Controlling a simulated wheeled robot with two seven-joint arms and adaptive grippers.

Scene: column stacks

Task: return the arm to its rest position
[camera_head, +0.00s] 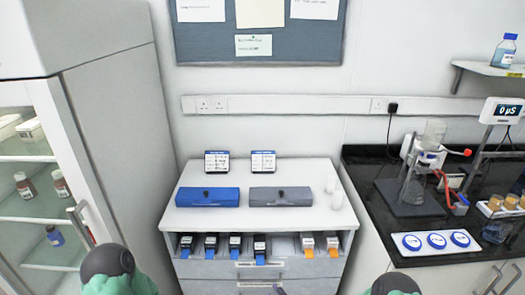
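Parts of my two arms show at the bottom edge, dark and green, one at the left and one at the right of the cabinet. Neither gripper can be made out, so their fingers and anything in them are out of sight. A small dark tip shows at the bottom edge in front of the cabinet; I cannot tell what it is. Several dark-topped columns with blue tags (210,247) stand in a row in the white cabinet's (263,217) front slot. Two columns with orange tags (307,245) stand at the right of that row.
A blue case (207,197) and a grey case (280,197) lie on the cabinet top, with two small signs behind. Two white cups (336,200) stand at its right edge. A glass-fronted cabinet (110,130) is at left. A black bench (375,165) with glassware is at right.

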